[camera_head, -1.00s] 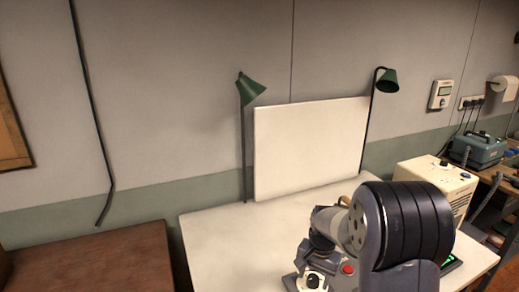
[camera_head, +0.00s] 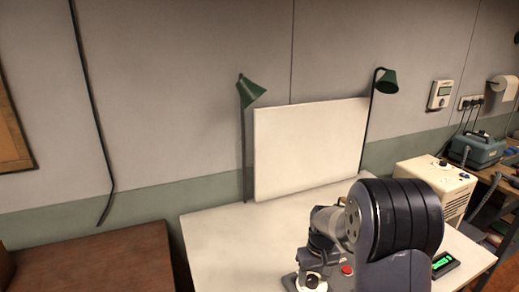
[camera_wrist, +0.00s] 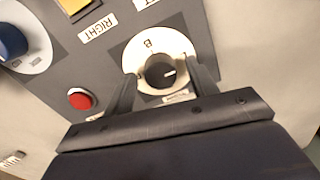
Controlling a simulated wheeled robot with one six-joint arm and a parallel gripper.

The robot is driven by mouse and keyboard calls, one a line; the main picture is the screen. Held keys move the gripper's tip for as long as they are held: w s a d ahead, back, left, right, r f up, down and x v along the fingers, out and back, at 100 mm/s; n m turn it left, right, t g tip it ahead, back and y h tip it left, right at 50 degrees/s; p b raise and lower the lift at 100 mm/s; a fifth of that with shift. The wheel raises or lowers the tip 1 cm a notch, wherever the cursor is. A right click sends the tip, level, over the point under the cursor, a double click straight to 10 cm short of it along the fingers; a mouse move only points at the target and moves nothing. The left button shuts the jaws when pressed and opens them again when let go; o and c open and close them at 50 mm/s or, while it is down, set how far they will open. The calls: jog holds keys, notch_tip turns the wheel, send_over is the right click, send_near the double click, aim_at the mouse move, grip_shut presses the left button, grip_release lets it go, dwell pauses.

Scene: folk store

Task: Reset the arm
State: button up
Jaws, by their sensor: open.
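My gripper (camera_wrist: 162,72) is open in the wrist view, with its two dark fingers on either side of a black knob (camera_wrist: 160,73) on a white dial marked B. I cannot tell whether the fingers touch the knob. The dial sits on a grey control panel (camera_wrist: 112,58) with a red button (camera_wrist: 80,99) to its left. In the head view my arm reaches over the white table, and its dark link hides part of the panel. The red button (camera_head: 347,270) and a dial with a black knob (camera_head: 312,281) show there beside my arm.
A yellow button (camera_wrist: 72,5) and a blue knob (camera_wrist: 11,41) are also on the panel. A white board (camera_head: 308,148) stands at the table's back between two green lamps. A small device with a green display (camera_head: 444,264) and a cream box (camera_head: 437,182) are at right. The table's left part (camera_head: 225,240) is clear.

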jog(key=n+p, duration=0.1)
jog(key=n, duration=0.3)
jog(key=shift+w+d+r+b, duration=0.1)
jog(key=shift+r+b, duration=0.2)
jog(key=shift+r, duration=2.15)
jog(key=shift+r, duration=0.1)
